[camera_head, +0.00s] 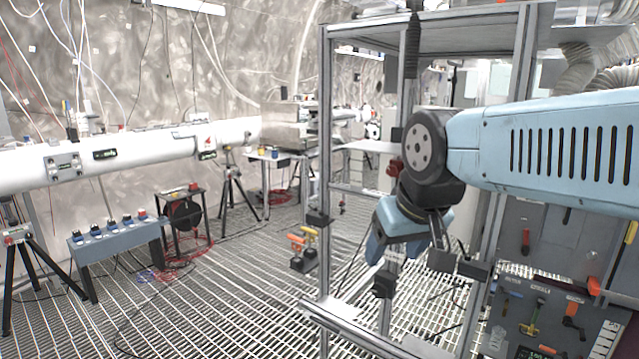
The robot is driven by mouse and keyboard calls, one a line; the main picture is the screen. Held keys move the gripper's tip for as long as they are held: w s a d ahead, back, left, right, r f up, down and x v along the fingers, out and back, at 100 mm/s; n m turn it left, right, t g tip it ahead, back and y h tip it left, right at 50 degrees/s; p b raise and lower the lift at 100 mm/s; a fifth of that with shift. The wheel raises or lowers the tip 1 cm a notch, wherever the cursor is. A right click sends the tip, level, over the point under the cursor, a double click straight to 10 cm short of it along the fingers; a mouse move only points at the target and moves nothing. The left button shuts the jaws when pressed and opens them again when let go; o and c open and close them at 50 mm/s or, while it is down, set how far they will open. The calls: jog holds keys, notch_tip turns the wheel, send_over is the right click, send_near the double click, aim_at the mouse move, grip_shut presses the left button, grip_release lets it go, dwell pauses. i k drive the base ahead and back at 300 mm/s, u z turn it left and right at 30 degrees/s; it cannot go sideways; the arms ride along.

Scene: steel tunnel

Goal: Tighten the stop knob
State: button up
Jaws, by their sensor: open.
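I cannot tell for certain which part is the stop knob. A dark red round knob-like part (395,167) shows behind the metal frame, left of my wrist and partly hidden by it. A low blue-grey box (118,238) on the left carries several blue knobs and a red one (142,214). My blue arm reaches in from the right, and its wrist bends down. My gripper (457,266) hangs below the wrist inside the metal frame, with its dark fingers apart and nothing seen between them. It is well away from the knob box.
A metal profile frame (325,160) stands around my gripper, its posts close by. Orange and yellow handles (302,240) are left of it. A white pipe (130,148) runs along the left on tripods. A tool board (560,300) stands right. The grated floor (225,290) is mostly open front left.

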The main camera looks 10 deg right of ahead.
aim_at(398, 164)
jog(key=z, duration=0.65)
jog(key=k, duration=0.55)
jog(key=z, duration=0.5)
jog(key=i, duration=0.95)
jog(key=u, duration=0.1)
